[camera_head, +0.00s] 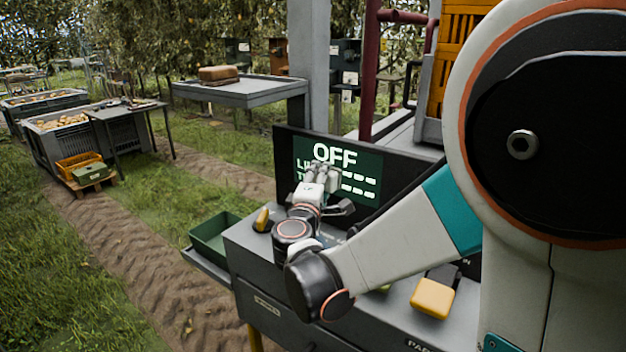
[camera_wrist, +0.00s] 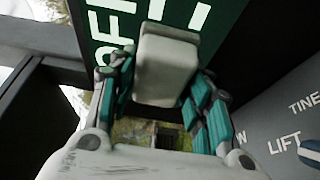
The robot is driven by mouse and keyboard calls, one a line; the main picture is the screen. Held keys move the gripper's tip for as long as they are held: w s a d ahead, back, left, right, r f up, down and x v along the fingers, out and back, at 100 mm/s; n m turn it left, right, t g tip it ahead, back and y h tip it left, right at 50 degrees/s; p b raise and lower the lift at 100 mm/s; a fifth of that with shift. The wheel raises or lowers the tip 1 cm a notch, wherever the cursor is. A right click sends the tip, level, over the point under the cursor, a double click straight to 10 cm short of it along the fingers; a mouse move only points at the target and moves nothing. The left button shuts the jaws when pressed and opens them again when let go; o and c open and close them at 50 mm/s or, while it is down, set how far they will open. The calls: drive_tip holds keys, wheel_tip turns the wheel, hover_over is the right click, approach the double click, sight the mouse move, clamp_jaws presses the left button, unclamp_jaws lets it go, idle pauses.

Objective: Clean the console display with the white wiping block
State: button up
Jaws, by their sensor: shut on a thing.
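The console display (camera_head: 287,177) is a dark upright panel with a green screen that reads "OFF" above further white text and bars. My gripper (camera_head: 322,174) is in front of the screen and hides part of its text. In the wrist view, my gripper (camera_wrist: 165,85) is shut on the white wiping block (camera_wrist: 167,62), with teal-padded fingers on both sides of it. The block's far end lies close against the green screen (camera_wrist: 112,28); I cannot tell whether it touches. In the head view the block is hard to make out behind my fingers.
The grey console (camera_head: 262,262) carries a yellow knob (camera_head: 262,219) at left and a yellow block-like control (camera_head: 432,298) at right. A green tray (camera_head: 212,238) is at its left side. A grey post (camera_head: 309,70) stands behind the display. Grass and dirt tracks lie left.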

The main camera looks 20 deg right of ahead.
drive_tip(key=s+d, duration=0.5)
drive_tip(key=s, duration=0.2)
drive_tip(key=shift+s+d, duration=0.3)
drive_tip(key=shift+s, duration=0.1)
idle(0.6)
drive_tip(key=shift+w+a+b, duration=0.25)
drive_tip(key=shift+w+a, duration=1.3)
drive_tip(key=shift+w, duration=0.6)
drive_tip(key=shift+w+a+b, duration=0.3)
drive_tip(key=shift+w+a, duration=1.3)
drive_tip(key=shift+w, duration=0.6)
drive_tip(key=shift+w+a+b, duration=0.25)
drive_tip(key=shift+w+a, duration=1.3)
drive_tip(key=shift+w, duration=0.6)
drive_tip(key=s+a, duration=0.3)
drive_tip(key=a, duration=0.2)
drive_tip(key=shift+s, duration=0.3)
